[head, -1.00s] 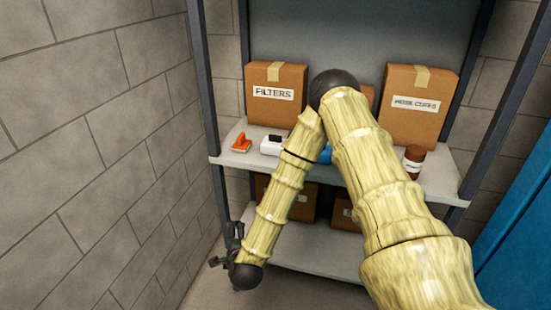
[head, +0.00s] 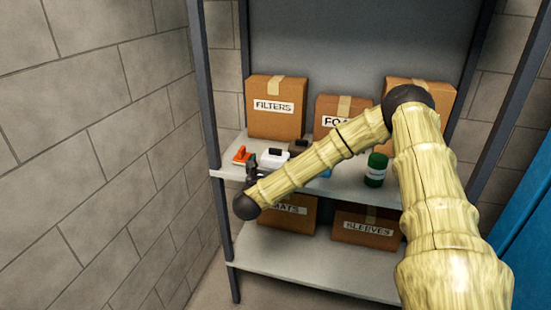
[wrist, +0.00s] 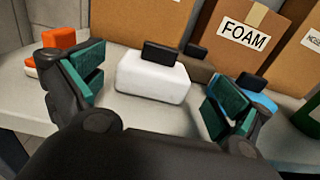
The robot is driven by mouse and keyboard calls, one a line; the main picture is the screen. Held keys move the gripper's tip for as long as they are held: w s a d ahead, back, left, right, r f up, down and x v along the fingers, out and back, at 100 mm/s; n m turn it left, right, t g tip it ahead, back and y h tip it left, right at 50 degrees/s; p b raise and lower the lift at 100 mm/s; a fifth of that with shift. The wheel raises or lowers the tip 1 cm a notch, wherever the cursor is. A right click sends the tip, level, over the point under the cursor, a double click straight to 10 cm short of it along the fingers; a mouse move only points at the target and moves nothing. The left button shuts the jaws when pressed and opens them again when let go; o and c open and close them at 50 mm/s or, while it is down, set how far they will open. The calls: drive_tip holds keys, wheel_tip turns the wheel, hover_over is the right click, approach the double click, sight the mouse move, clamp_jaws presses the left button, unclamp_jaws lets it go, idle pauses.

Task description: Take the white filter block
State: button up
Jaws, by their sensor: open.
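The white filter block (wrist: 152,78) sits on the upper shelf in the wrist view, a white block with a black handle on top. In the head view the white block (head: 272,162) shows on the shelf in front of the FILTERS box, partly behind my gripper. My gripper (wrist: 150,88) is open, its two teal-padded fingers to the left and right of the block in the picture. The fingers look nearer to the camera than the block, and I see no contact. In the head view my gripper (head: 252,168) is at the shelf's front edge.
An orange block (head: 241,154) stands left of the white one. A brown block (wrist: 197,66) and a blue block (wrist: 256,97) are to its right. FILTERS (head: 276,120) and FOAM (wrist: 240,38) boxes stand behind. A shelf post (head: 205,90) is at left.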

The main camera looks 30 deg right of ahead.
sight(275, 154)
drive_tip(key=shift+x, duration=0.95)
drive_tip(key=p+x, duration=0.1)
drive_tip(key=x, duration=0.1)
drive_tip(key=p+x, duration=0.2)
drive_tip(key=shift+w+r, duration=0.1)
drive_tip(key=shift+r, duration=0.15)
drive_tip(key=shift+w+d+f, duration=0.2)
drive_tip(key=shift+w+d, duration=0.15)
drive_tip(key=shift+d, duration=0.05)
drive_tip(key=shift+c, duration=0.4)
drive_tip(key=c, duration=0.7)
